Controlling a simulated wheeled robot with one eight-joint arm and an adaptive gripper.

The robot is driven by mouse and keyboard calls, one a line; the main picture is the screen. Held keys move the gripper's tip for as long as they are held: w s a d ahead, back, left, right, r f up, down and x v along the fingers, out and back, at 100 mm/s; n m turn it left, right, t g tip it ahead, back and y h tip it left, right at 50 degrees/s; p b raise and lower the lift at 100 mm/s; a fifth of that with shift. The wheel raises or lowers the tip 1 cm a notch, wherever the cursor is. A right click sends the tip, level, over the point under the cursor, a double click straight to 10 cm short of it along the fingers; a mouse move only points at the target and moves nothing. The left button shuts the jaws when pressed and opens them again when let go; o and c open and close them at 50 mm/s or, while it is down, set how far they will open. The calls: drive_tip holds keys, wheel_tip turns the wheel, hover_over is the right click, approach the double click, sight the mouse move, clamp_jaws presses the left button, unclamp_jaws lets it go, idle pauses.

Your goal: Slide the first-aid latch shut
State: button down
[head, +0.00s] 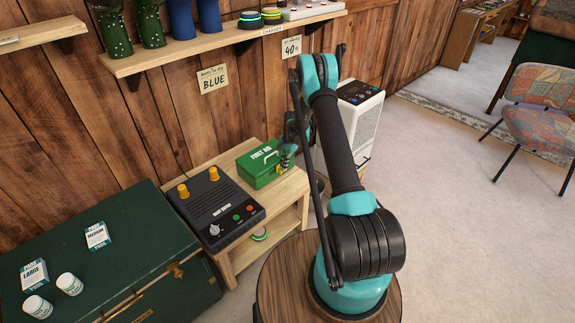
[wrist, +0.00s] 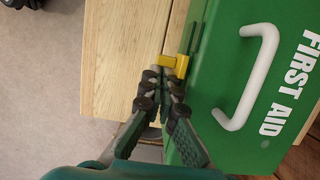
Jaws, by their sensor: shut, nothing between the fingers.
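The green first-aid box (head: 257,172) stands on the wooden bench, with a white handle (wrist: 238,112) and "FIRST AID" lettering on its lid. In the wrist view its lid (wrist: 205,75) fills the right side. The yellow latch (wrist: 174,63) sits at the box's edge, at the lower end of a dark slot (wrist: 197,38). My gripper (wrist: 165,78) is shut and empty, its fingertips right beside the latch; I cannot tell whether they touch it. In the head view my gripper (head: 287,158) is at the box's right side, and the latch is not clear there.
The wooden bench (head: 283,197) also holds a black boot dryer (head: 215,208) left of the box. A white appliance (head: 355,120) stands to the right, behind my arm. A shelf (head: 215,42) runs above. A green trunk (head: 125,255) is at left.

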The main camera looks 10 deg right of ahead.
drive_tip(key=s+a, duration=0.2)
drive_tip(key=shift+a, duration=0.3)
drive_tip(key=shift+w+d, duration=0.25)
drive_tip(key=shift+d, duration=0.1)
drive_tip(key=shift+w+d, duration=0.45)
drive_tip(key=shift+d, duration=0.15)
drive_tip(key=shift+w+d, duration=0.4)
drive_tip(key=shift+d, duration=0.2)
drive_tip(key=v, duration=1)
drive_tip(key=shift+w+d, duration=0.15)
drive_tip(key=shift+d, duration=0.05)
